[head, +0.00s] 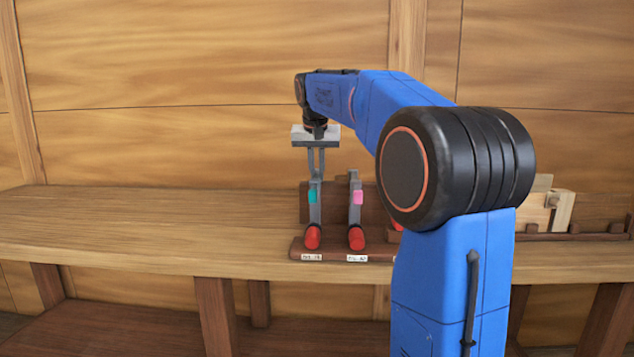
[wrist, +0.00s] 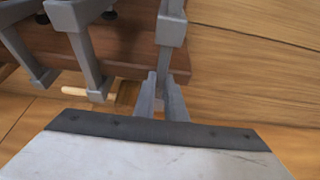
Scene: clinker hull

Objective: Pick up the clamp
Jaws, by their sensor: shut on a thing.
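A grey clamp with a teal tag and a red handle end (head: 314,210) stands upright at the left end of a dark wooden rack (head: 327,250). My gripper (head: 316,172) comes down from above and is shut on the top of this clamp. In the wrist view my fingers (wrist: 163,88) meet the end of the grey clamp bar (wrist: 171,30). A second clamp with a pink tag and red end (head: 356,212) stands just to its right. A red end of another clamp (head: 397,226) shows partly behind my arm.
The rack stands on a long wooden bench (head: 150,232) against a planked wall. The bench is clear to the left. Wooden pieces (head: 550,208) stand in a holder at the right. In the wrist view neighbouring clamps (wrist: 82,45) hang close by.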

